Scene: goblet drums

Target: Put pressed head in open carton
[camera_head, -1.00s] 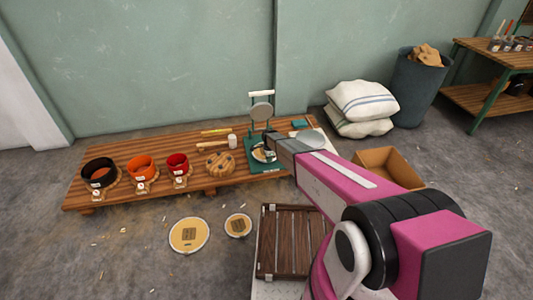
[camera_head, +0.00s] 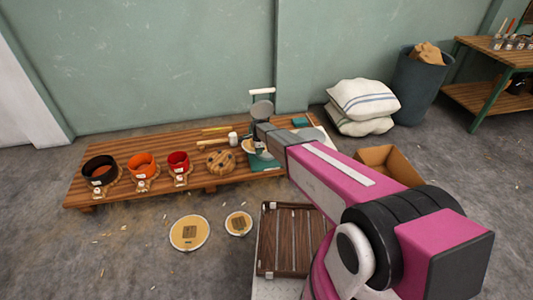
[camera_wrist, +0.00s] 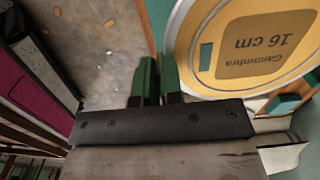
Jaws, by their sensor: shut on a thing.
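The pressed head, a round pale disc with a tan label reading "16 cm", fills the upper right of the wrist view (camera_wrist: 228,82). In the head view its edge (camera_head: 247,146) shows just left of my gripper (camera_head: 256,147). The green fingers of my gripper in the wrist view (camera_wrist: 157,85) are close together at the disc's rim and shut on it. The grip itself is partly hidden. The press with a green base (camera_head: 264,162) and grey round plate (camera_head: 262,108) stands beside and behind my gripper. The open carton (camera_head: 398,164) stands on the floor at the right, partly behind my arm.
The low slatted bench (camera_head: 110,150) holds black, orange (camera_head: 141,164) and red (camera_head: 178,162) drum shells, a wooden round (camera_head: 220,162) and a mallet (camera_head: 232,139). Two labelled discs (camera_head: 189,233) lie on the floor.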

